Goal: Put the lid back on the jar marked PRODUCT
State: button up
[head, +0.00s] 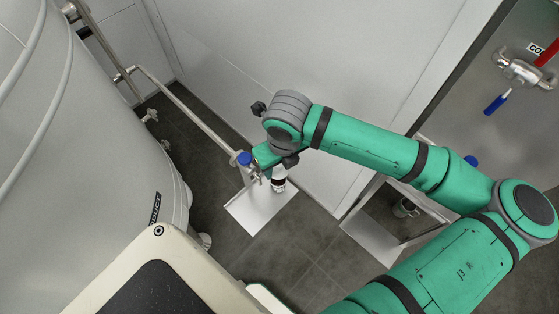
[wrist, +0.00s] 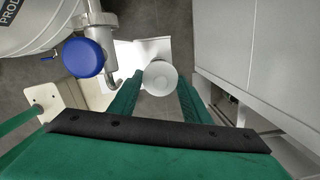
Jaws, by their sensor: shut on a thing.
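My gripper (wrist: 160,82) is shut on a round white lid (wrist: 160,76), which sits between its two green fingers in the wrist view. In the head view my gripper is above a white platform (head: 254,212) beside the tank. A small white and dark jar (head: 278,184) shows just below it at the platform's back edge. In the wrist view the lid hides what is under it. I cannot tell whether lid and jar touch, and no marking on the jar is readable.
A tank (head: 110,130) with a label ending in "DUCT" (head: 155,208) stands at left. A pipe with a blue-capped valve (head: 244,158) is close to my gripper; the blue cap also shows in the wrist view (wrist: 83,57).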

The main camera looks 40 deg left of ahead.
jog(key=shift+f, duration=2.3)
jog(key=shift+f, duration=0.2)
dwell(0.5)
jog(key=o, duration=1.5)
jog(key=shift+c, duration=0.4)
jog(key=shift+s+a, duration=0.1)
jog(key=shift+s, duration=0.05)
jog(key=shift+c, duration=0.2)
jog(key=shift+r, duration=2.35)
jog(key=shift+o, duration=1.1)
jog(key=shift+r, duration=1.15)
